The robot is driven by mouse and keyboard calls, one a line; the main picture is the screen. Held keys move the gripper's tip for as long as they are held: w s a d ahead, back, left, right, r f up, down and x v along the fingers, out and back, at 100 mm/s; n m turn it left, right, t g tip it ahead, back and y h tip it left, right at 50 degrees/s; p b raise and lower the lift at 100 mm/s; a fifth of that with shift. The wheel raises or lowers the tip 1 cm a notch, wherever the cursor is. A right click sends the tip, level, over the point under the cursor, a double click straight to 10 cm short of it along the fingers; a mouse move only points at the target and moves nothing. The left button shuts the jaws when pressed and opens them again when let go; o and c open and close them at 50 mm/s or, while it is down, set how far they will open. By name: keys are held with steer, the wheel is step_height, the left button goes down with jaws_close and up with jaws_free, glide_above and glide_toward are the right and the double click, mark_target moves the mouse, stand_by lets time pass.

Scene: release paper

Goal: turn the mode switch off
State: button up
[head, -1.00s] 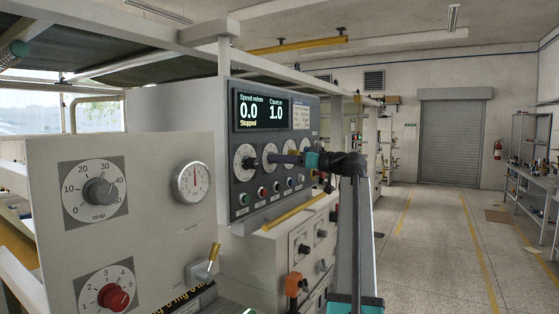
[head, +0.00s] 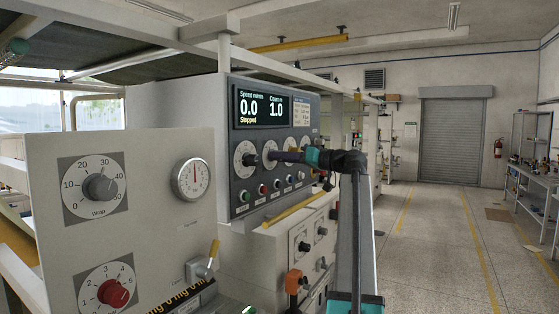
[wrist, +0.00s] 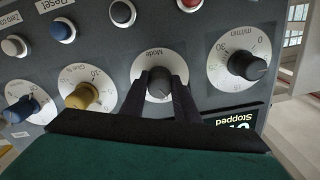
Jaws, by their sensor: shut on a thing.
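The mode switch (wrist: 159,86) is a dark knob on a round white dial labelled Mode, seen upside down in the wrist view. My gripper (wrist: 160,77) has one dark finger on each side of this knob and is shut on it. The knob's pointer is mostly hidden between the fingers, so its setting cannot be read. In the head view my gripper (head: 275,156) reaches the grey control panel (head: 238,134) from the right and covers part of the dial there. The display (head: 262,108) reads speed 0.0, count 1.0, Stopped.
In the wrist view a black m/min knob (wrist: 247,65) is to the right; yellow (wrist: 82,96) and blue (wrist: 22,108) knobs are to the left. Open floor (head: 435,240) lies right of the machine.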

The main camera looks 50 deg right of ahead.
steer(key=m, duration=0.4)
steer(key=shift+r, duration=0.3)
steer(key=shift+c, duration=0.2)
steer(key=shift+m, duration=1.5)
steer(key=o, duration=1.1)
steer(key=shift+c, duration=0.2)
steer(key=shift+f, duration=0.1)
steer(key=shift+s, duration=0.15)
